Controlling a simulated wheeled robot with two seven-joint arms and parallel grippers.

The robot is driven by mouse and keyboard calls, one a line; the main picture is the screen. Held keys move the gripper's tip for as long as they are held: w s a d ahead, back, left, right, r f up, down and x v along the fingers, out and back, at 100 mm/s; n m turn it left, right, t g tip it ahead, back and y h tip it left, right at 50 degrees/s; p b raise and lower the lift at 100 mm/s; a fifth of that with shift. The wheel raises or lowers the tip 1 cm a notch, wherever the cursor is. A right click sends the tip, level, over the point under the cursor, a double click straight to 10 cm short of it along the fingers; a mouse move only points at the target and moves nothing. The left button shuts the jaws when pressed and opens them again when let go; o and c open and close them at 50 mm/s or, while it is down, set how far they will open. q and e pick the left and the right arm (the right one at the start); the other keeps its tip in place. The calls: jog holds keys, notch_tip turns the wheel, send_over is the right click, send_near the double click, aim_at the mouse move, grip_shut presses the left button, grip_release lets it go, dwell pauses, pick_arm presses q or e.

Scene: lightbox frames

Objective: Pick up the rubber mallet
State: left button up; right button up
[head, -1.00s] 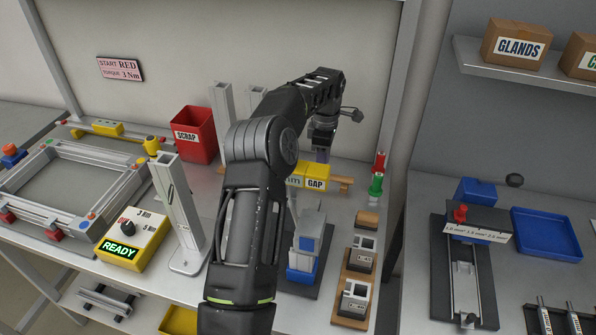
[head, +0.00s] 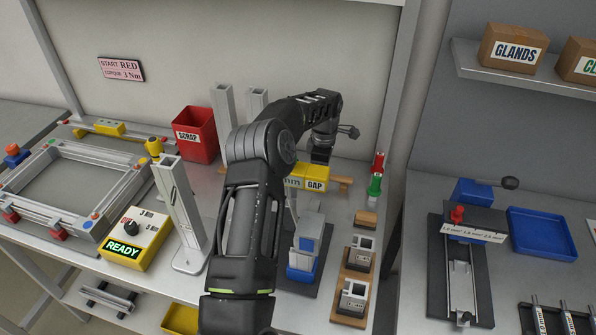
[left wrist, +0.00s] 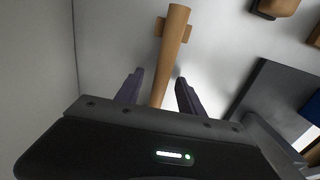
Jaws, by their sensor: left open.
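A tan wooden handle (left wrist: 170,55), which I take for the rubber mallet's, runs up the left wrist view and rests across a small wooden support (left wrist: 185,30). The mallet's head is not visible there. In the head view a bit of tan wood (head: 345,184) shows right of the yellow GAP blocks; most of the mallet is hidden. My left gripper (left wrist: 159,92) is open, its two dark fingers on either side of the handle with gaps visible. In the head view this gripper (head: 320,157) is low behind the yellow blocks, its tips hidden. My right gripper is not seen.
The yellow GAP blocks (head: 314,178) stand just in front of my gripper. A red SCRAP bin (head: 196,134) and upright metal posts (head: 223,105) are to the left. Red and green pieces (head: 376,177) stand to the right. A blue fixture (head: 303,262) is nearer.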

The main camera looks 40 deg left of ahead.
pick_arm(q)
jog(key=shift+c, duration=0.5)
grip_shut()
jog(key=shift+r, duration=0.1)
dwell(0.8)
